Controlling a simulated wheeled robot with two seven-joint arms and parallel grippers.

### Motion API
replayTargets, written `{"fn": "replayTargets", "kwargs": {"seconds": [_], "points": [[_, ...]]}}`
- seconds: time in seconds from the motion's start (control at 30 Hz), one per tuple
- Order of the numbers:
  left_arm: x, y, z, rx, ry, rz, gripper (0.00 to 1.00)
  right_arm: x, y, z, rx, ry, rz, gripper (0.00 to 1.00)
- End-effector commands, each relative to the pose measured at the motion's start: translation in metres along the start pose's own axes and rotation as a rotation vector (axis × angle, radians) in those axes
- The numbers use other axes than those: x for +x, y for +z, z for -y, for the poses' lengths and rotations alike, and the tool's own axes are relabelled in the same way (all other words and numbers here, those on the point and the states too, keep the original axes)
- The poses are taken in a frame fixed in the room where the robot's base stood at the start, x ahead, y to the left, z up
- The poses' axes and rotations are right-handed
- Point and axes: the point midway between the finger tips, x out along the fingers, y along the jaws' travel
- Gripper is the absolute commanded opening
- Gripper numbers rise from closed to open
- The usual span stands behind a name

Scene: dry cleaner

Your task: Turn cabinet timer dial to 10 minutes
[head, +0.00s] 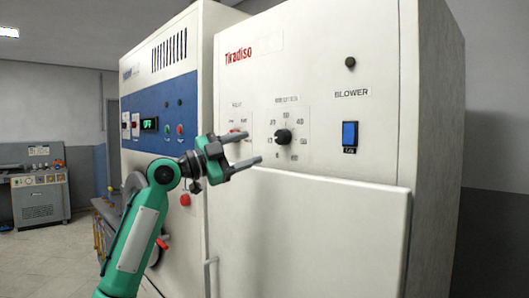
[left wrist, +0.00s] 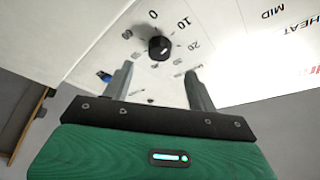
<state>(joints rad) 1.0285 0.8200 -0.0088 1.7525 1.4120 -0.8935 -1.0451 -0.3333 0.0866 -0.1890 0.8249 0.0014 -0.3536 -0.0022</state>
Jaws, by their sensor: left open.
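The timer dial (head: 283,136) is a round black knob on the white cabinet front (head: 310,90), ringed by printed numbers. In the left wrist view the dial (left wrist: 160,48) is just beyond my fingers, with 0, 10, 20 and 60 readable around it. I cannot tell which number it points at. My left gripper (head: 254,148) is open and empty, its fingers pointing at the panel just left of and slightly below the dial. In the left wrist view the gripper (left wrist: 160,72) has a finger at either side below the dial, apart from it. My right gripper is not in view.
A heat selector (head: 236,132) is left of the dial, partly behind my gripper. A blue blower switch (head: 350,134) is to the right. Below, the cabinet door (head: 320,205) juts forward like a ledge. A blue-panelled machine (head: 160,110) stands at left.

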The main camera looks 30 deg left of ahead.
Motion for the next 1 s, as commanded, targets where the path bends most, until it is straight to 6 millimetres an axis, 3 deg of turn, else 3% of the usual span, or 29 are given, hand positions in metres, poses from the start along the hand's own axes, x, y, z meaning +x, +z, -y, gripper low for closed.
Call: {"fn": "replayTargets", "kwargs": {"seconds": [0.1,0.33,1.0], "points": [[-0.026,0.003,-0.003,0.002,0.000,0.003,0.58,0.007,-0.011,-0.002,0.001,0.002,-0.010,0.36],[-0.053,0.001,-0.001,-0.001,0.001,0.000,0.58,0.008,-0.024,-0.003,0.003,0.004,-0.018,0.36],[-0.056,0.000,0.000,-0.001,0.001,0.000,0.58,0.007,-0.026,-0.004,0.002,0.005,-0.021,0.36]]}}
